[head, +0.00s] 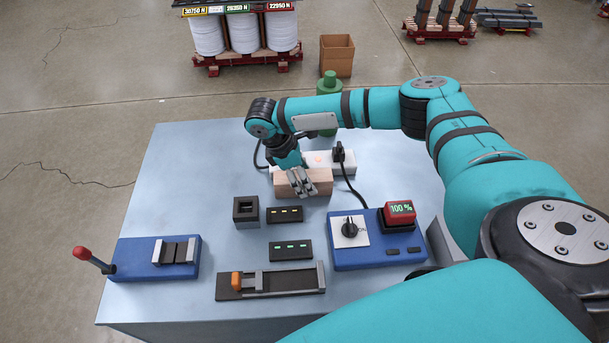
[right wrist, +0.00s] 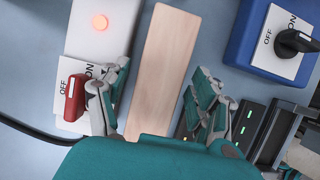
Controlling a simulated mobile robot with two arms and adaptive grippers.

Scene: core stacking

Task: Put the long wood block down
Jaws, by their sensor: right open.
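The long wood block (head: 318,188) lies on the blue-grey table (head: 180,170), just in front of a white switch box. In the right wrist view the pale block (right wrist: 165,65) runs lengthwise between the fingers. My right gripper (head: 300,183) is over the block and open; in the right wrist view its fingers (right wrist: 155,100) are spread to either side of the block with gaps. The gripper hides part of the block in the head view. My left gripper is not in view.
The white switch box (head: 346,164) with a red button light is close behind the block. A black square socket (head: 246,211), two small indicator panels (head: 285,214), a slider rail (head: 290,280) and a blue dial box (head: 375,250) stand nearer.

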